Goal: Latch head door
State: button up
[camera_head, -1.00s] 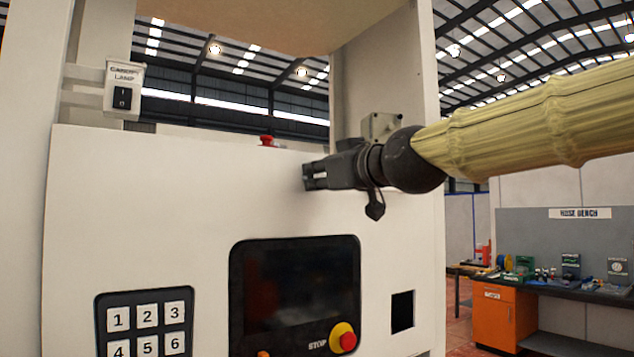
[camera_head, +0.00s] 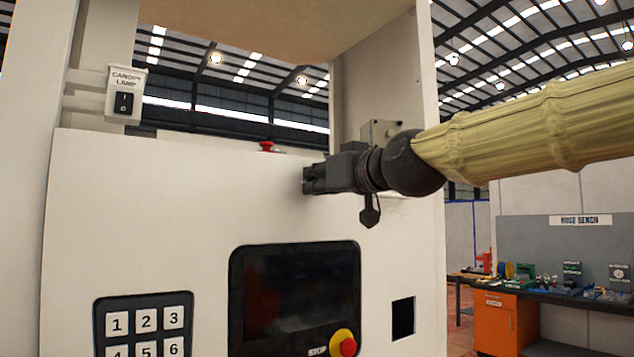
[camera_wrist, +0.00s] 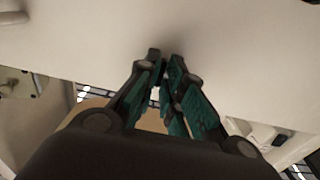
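A white front panel (camera_head: 150,230) of the dispenser fills the middle of the head view; I take it to be the head door, though no hinge or seam confirms this. A small red knob (camera_head: 267,147) shows at its top edge. My gripper (camera_head: 308,180) is in front of the panel's upper right, pointing left; contact cannot be told. In the wrist view, its fingers (camera_wrist: 164,58) are drawn together with only a narrow gap and nothing visible between them. A pale surface (camera_wrist: 230,45) lies beyond the fingertips. No latch is clearly seen.
The panel carries a keypad (camera_head: 145,322), a dark screen (camera_head: 295,290), a red-and-yellow stop button (camera_head: 343,344) and a dark square opening (camera_head: 403,318). A canopy lamp switch (camera_head: 124,95) is upper left. A grey box (camera_head: 380,131) stands behind my wrist. A workbench (camera_head: 560,300) is far right.

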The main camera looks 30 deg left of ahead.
jog(key=shift+o, duration=1)
jog(key=v, duration=1.2)
jog(key=shift+w+f, duration=0.1)
jog(key=shift+w, duration=0.05)
